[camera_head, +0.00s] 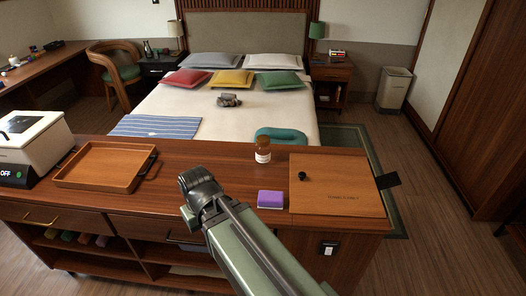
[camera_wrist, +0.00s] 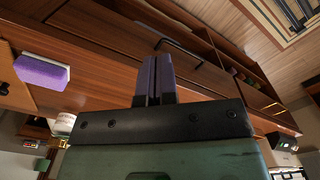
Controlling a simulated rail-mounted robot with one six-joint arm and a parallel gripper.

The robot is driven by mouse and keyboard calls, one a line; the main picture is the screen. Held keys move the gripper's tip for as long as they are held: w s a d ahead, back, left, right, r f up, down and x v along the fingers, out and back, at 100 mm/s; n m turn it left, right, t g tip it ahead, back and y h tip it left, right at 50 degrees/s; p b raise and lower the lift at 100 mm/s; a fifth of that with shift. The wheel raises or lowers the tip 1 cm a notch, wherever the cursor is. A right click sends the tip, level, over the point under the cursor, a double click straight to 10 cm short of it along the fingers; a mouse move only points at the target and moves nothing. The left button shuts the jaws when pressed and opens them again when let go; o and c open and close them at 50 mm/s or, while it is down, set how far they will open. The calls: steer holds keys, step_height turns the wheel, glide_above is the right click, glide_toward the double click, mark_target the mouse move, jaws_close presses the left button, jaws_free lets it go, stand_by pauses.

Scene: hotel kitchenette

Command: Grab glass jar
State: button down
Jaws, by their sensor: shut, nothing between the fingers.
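The glass jar (camera_head: 263,150) is a small amber jar with a pale label. It stands upright near the far edge of the wooden counter (camera_head: 215,172) in the head view. In the wrist view a pale rounded object (camera_wrist: 63,124), partly hidden behind my wrist, looks like this jar. My gripper (camera_wrist: 154,68) is shut and empty, its two fingers together, in front of the counter's wooden side. The jar is well to the left of the fingers in the wrist view. In the head view my arm hides the fingers.
A purple sponge (camera_head: 270,199) lies on the counter nearer than the jar, beside a wooden board (camera_head: 338,196) with a small black knob. A wooden tray (camera_head: 82,182) and a white appliance (camera_head: 30,140) stand at the left. The counter around the jar is clear.

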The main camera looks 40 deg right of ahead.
steer(key=c, duration=1.8)
jaws_free()
steer(key=o, duration=1.6)
